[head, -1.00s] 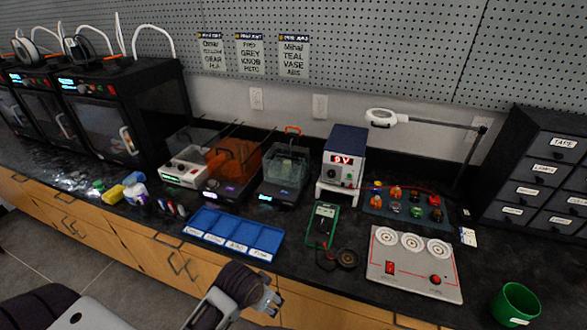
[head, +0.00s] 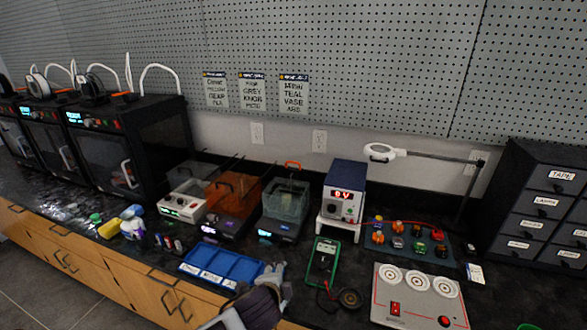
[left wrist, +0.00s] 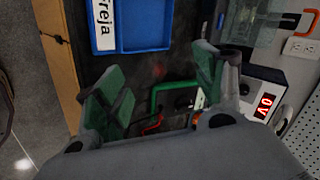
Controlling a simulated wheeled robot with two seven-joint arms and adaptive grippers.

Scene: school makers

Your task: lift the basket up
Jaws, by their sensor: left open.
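A basket with an orange handle (head: 292,164) sits in the clear tank (head: 285,203) of a dark-based machine at the back of the bench. Its mesh is hard to make out through the tank wall. In the left wrist view the orange handle (left wrist: 292,22) and clear tank show at the top right. My left gripper (head: 274,272) is over the bench's front, between the blue tray and the green multimeter, well short of the basket. In the left wrist view its green-padded fingers (left wrist: 157,82) are spread with nothing between them. My right gripper is not in view.
The blue tray (head: 222,262) and green multimeter (head: 323,262) lie in front of the tank. An orange tank (head: 232,188) stands left of it, and a power supply (head: 345,190) on a white stand stands right. A lamp arm (head: 430,155) reaches over the right side.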

